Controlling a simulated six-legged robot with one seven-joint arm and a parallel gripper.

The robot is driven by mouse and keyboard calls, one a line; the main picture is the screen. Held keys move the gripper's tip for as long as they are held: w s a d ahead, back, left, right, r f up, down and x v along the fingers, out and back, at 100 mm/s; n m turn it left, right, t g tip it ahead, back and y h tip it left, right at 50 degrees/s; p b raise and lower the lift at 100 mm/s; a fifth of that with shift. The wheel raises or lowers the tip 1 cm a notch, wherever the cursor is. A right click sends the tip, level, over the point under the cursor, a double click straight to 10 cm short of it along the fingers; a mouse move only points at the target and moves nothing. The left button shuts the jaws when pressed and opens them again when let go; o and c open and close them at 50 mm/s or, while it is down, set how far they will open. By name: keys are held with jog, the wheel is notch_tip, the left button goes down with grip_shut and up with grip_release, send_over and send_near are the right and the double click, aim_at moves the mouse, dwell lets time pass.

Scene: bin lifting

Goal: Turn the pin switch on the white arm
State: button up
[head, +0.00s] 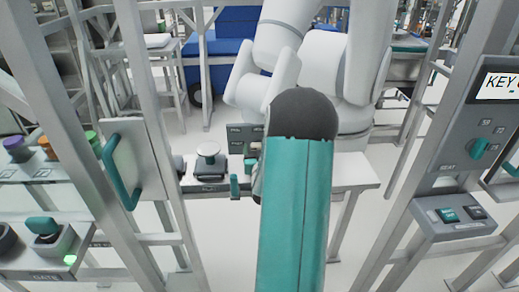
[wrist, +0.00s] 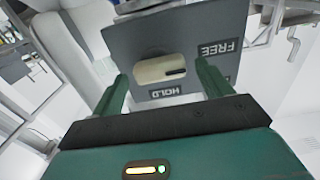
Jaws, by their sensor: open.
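The pin switch (wrist: 160,70) shows in the wrist view as a pale rounded knob with a dark slot. It sits on a grey panel (wrist: 190,33) with HOLD and FREE labels that appear upside down. My gripper (wrist: 162,73) is open, its two green fingers on either side of the knob in the picture. I cannot tell whether they touch it. In the head view the white arm (head: 352,75) stands behind the bench, and a grey panel (head: 238,138) shows beside my teal arm link. That link hides my gripper and part of the panel there.
A frame with a teal handle (head: 121,172) stands at the left. A key panel (head: 480,140) with a teal knob is at the right. Open floor shows between the frames.

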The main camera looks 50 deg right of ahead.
jog(key=shift+w+f, duration=0.1)
jog(key=shift+w, duration=0.05)
jog(key=c, duration=1)
jog(key=shift+s+d+m, duration=0.1)
jog(key=shift+m, duration=2.9)
jog(key=shift+s+d+m, duration=0.1)
jog(key=shift+s+m, duration=0.05)
jog(key=shift+m, duration=2.85)
jog(key=shift+s+d+m, duration=0.1)
jog(key=shift+m, duration=2.9)
